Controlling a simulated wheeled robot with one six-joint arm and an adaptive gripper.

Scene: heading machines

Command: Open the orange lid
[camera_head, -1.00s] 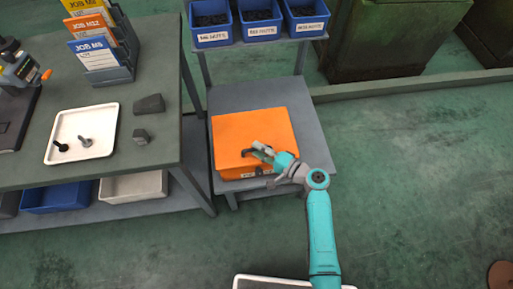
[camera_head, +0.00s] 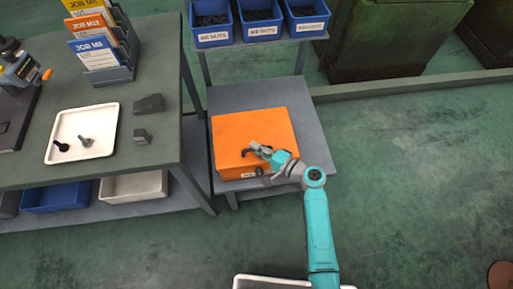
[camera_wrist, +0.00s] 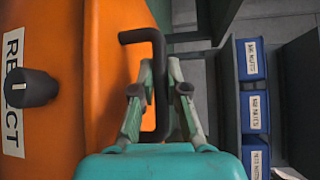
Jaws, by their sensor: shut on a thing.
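The orange lid (camera_head: 250,128) tops an orange box on the low grey stand in the head view and looks closed. The lid's orange surface (camera_wrist: 105,60) fills the left of the wrist view. A dark bent handle (camera_wrist: 158,75) stands at the lid. My gripper (camera_wrist: 160,92) has its fingers on either side of the handle's bar and is shut on it. In the head view my gripper (camera_head: 262,151) is at the front of the lid, partly covering the handle.
A black knob (camera_wrist: 32,88) and a white "REJECT" label (camera_wrist: 13,95) are on the box's face. Blue nut bins (camera_head: 261,20) stand on a shelf behind the box. A workbench (camera_head: 165,80) with a white tray (camera_head: 107,145) is at left. Open floor lies at right.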

